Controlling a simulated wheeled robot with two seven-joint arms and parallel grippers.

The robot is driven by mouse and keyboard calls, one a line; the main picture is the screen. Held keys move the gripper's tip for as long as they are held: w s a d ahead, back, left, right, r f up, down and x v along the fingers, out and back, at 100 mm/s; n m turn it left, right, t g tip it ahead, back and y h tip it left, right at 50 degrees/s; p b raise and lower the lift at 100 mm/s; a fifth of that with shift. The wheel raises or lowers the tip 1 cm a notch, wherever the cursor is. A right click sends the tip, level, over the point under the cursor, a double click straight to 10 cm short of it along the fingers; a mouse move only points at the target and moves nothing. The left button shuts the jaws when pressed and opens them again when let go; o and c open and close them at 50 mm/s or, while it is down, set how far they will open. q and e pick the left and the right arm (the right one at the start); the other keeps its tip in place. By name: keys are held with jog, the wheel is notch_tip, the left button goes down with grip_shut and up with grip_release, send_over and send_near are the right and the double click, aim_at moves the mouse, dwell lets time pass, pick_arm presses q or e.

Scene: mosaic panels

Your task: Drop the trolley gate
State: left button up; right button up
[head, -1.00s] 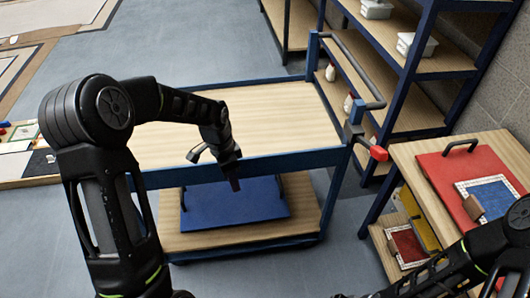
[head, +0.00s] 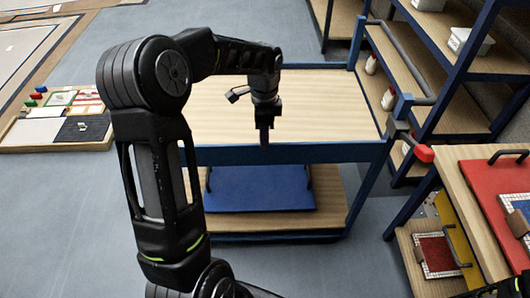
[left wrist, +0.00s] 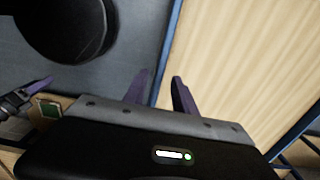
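The trolley (head: 320,95) has a pale wooden top, blue frame and a lower shelf. The blue front bar (head: 330,152), which looks like the gate, stands upright along its near edge. A red knob (head: 424,153) sticks out at the right front corner post. My left gripper (head: 264,138) points down at the front bar, left of its middle. In the left wrist view its two fingers (left wrist: 161,82) are apart, with a thin blue rail (left wrist: 167,55) showing between them. Contact cannot be told. My right gripper is out of view; only a bit of that arm shows at the lower right.
A blue panel (head: 260,190) with handles lies on the lower shelf. Blue shelving (head: 445,80) stands behind right. A wooden stand (head: 470,200) with red panels is at the right. A mosaic board (head: 20,138) lies on the left.

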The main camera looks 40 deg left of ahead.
aim_at(264, 153)
pick_arm(q)
notch_tip(264, 153, down, 8)
jog(key=shift+r, duration=0.1)
dwell(0.4)
jog(key=shift+c, duration=0.5)
grip_shut()
dwell(0.8)
